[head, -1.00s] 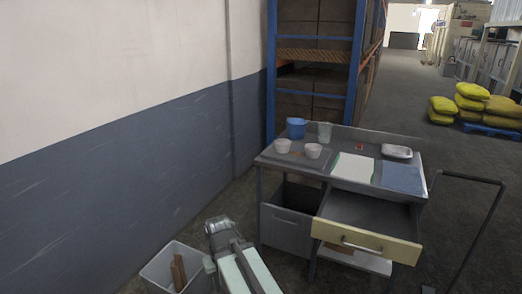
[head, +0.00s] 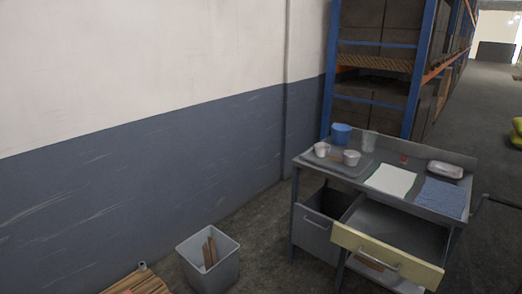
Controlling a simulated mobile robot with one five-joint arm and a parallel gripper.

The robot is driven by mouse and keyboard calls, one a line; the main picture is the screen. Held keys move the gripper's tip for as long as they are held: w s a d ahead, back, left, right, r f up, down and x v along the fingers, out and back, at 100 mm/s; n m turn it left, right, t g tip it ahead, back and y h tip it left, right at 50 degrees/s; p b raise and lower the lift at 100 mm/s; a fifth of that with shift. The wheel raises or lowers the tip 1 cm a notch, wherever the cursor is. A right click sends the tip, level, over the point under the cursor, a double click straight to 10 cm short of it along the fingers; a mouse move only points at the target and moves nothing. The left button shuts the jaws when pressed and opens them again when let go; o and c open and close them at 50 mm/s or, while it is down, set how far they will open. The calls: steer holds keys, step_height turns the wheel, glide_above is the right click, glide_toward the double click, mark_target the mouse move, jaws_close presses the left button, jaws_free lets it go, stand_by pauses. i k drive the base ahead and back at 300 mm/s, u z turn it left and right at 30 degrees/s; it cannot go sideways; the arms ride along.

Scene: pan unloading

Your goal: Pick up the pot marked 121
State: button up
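Two small white pots stand on a grey tray (head: 347,171) at the left end of the workbench (head: 330,186). The left pot (head: 321,150) is a little farther back and the right pot (head: 352,158) is beside it, apart from it. Both look upright. They are too small for me to read any number, so I cannot tell which one is marked 121. My gripper is not in the head view.
A blue container (head: 341,134) and a clear cup (head: 369,141) stand behind the pots. White paper (head: 391,180), a blue cloth (head: 441,197) and a white dish (head: 446,170) lie to the right. An open drawer (head: 388,258) juts out in front. A bin (head: 208,258) stands on the floor at left.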

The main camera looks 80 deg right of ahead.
mark_target(322, 150)
steer(key=u, duration=0.9)
steer(key=k, duration=2.4)
steer(key=z, duration=1.3)
steer(key=i, duration=0.9)
steer(key=z, duration=0.05)
